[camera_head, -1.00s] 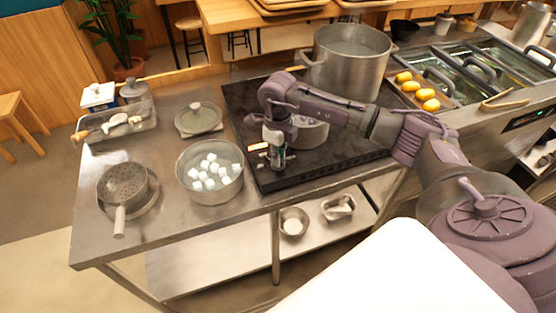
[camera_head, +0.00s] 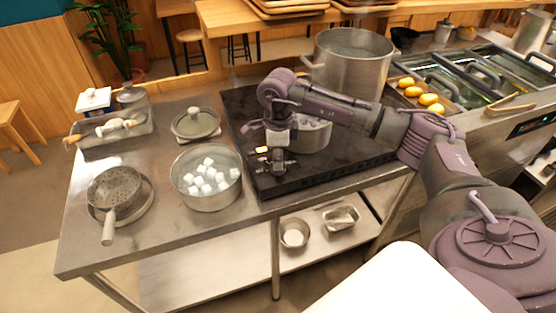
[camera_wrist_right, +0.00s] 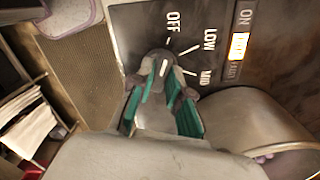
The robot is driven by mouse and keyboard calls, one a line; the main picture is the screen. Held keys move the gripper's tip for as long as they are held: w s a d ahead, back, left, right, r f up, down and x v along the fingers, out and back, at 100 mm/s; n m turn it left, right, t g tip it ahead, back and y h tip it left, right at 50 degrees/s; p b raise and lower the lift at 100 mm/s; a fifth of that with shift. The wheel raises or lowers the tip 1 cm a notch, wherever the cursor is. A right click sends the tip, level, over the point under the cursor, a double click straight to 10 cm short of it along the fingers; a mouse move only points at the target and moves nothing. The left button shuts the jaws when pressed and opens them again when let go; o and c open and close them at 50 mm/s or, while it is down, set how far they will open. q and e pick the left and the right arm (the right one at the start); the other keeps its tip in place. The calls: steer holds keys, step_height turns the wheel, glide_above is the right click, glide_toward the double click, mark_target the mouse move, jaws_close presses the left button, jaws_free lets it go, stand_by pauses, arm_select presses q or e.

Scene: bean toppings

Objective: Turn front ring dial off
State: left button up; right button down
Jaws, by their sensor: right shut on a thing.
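The front ring dial (camera_wrist_right: 163,64) is a dark knob on the cooktop's front panel (camera_wrist_right: 135,28), with OFF, LOW and MID printed around it. Its white mark runs roughly in line with the OFF label. My right gripper (camera_wrist_right: 165,85) points at the dial, its green-padded fingers shut on the knob's sides. In the head view my right gripper (camera_head: 276,166) is at the front left of the black cooktop (camera_head: 330,168), and the arm and fingers hide the dial. A yellow-lit indicator (camera_wrist_right: 239,46) glows beside the ON label. My left gripper is not in view.
A pot (camera_head: 315,134) with pale purple contents stands on the cooktop just behind my right gripper, and its side (camera_wrist_right: 262,112) shows close by in the wrist view. A large stockpot (camera_head: 347,72) stands behind. A pan of white cubes (camera_head: 208,200) is left of the cooktop.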

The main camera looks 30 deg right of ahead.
steer(key=shift+r, duration=0.1)
steer(key=c, duration=1.1)
jaws_free()
step_height(320, 180, up, 12)
steer(key=shift+f, duration=0.1)
